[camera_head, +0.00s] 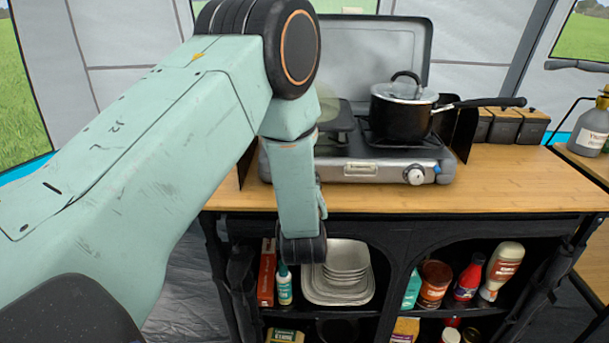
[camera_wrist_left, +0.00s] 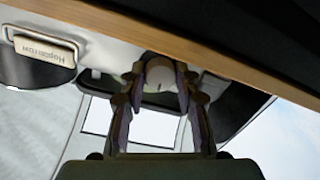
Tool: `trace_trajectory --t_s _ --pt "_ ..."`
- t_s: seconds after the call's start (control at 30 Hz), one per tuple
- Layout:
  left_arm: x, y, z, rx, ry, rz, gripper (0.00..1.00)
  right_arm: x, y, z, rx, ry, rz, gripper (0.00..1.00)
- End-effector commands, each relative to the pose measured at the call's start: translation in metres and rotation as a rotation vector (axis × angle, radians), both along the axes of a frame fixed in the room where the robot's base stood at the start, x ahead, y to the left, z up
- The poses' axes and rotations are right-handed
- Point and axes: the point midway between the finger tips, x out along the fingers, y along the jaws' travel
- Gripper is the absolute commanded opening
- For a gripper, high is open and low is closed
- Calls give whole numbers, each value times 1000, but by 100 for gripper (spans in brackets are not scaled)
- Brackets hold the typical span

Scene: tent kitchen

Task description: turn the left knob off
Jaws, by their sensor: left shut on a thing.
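The fingers are hidden in the head view. The knob's exact turn angle is hard to read. The right knob (camera_head: 414,176) is visible in the head view. My right gripper is not in view.
A black pot (camera_head: 399,112) with a glass lid sits on the right burner, its handle pointing right. The stove stands on a wooden counter (camera_head: 510,185) with clear room at the front right. Shelves below hold stacked dishes (camera_head: 345,262) and bottles.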

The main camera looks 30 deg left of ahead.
Motion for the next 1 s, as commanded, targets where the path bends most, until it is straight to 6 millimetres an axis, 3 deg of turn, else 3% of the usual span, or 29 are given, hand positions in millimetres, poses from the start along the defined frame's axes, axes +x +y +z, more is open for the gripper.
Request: trace_trajectory --t_s 0.03,0.4,0.93,0.97,1.0 --pt "3 1 7 28 -1 3 0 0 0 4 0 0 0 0" --pt "3 1 6 152 73 4 0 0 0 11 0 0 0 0" --pt "3 1 6 171 84 4 0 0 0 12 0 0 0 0" --pt "3 1 6 171 84 4 32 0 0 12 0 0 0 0" --pt "3 1 6 171 84 4 36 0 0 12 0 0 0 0"
